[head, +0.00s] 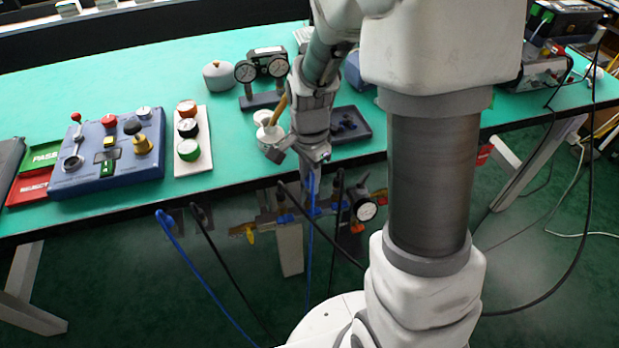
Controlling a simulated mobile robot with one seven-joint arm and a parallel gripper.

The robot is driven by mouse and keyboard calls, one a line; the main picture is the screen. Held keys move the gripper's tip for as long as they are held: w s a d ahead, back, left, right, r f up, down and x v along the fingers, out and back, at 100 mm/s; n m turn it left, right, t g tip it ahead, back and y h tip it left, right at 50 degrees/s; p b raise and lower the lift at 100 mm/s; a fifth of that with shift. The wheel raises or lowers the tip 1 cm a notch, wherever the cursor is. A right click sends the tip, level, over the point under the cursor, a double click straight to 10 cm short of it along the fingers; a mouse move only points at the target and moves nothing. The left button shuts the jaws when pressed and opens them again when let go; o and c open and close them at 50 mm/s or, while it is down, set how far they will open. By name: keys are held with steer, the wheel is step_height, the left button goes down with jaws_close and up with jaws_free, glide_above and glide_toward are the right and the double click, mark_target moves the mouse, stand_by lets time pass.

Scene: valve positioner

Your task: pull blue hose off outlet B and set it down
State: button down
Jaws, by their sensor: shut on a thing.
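My gripper (312,168) points down at the table's front edge, shut on the upper end of a blue hose (311,235). The hose hangs from the gripper past a rail with fittings (285,216) below the table edge, down toward the floor. I cannot tell whether its end still touches an outlet, and no outlet letters are readable. A second blue hose (185,258) hangs from the table front at the left. Black hoses hang beside each blue one. The rail carries a round gauge (366,210) and a yellow handle (250,235).
The green table (230,155) bears a blue control box (108,155), a white strip with knobs (188,142), twin gauges (261,70), a white cup (268,132) and a dark tray (351,125). Red and green trays lie at the left. My arm hides part of the right.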

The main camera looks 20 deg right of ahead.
steer(key=shift+r+p, duration=1.8)
steer(key=shift+r, duration=0.25)
